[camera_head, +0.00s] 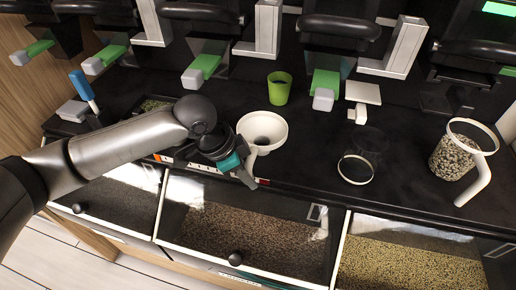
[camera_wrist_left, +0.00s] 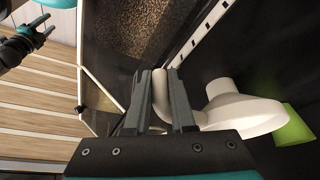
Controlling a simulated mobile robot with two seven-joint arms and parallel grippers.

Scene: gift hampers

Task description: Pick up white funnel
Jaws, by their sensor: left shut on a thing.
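The white funnel (camera_head: 278,139) is at the front edge of the black counter, its wide mouth facing up. Its handle points toward the front. My left gripper (camera_head: 245,175) reaches in from the left and is shut on this handle. In the left wrist view the two fingers (camera_wrist_left: 160,103) stand on either side of the white handle, and the funnel body (camera_wrist_left: 240,112) is to their right. I cannot tell whether the funnel touches the counter. My right gripper (camera_wrist_left: 44,27) shows small at the upper left of the left wrist view, its fingers apart.
A green cup (camera_head: 279,90) stands behind the funnel. To the right are a clear container with a white rim (camera_head: 356,170) and a grain-filled scoop with a white handle (camera_head: 478,180). Dispensers line the back, and grain bins (camera_head: 250,238) lie below the front edge.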

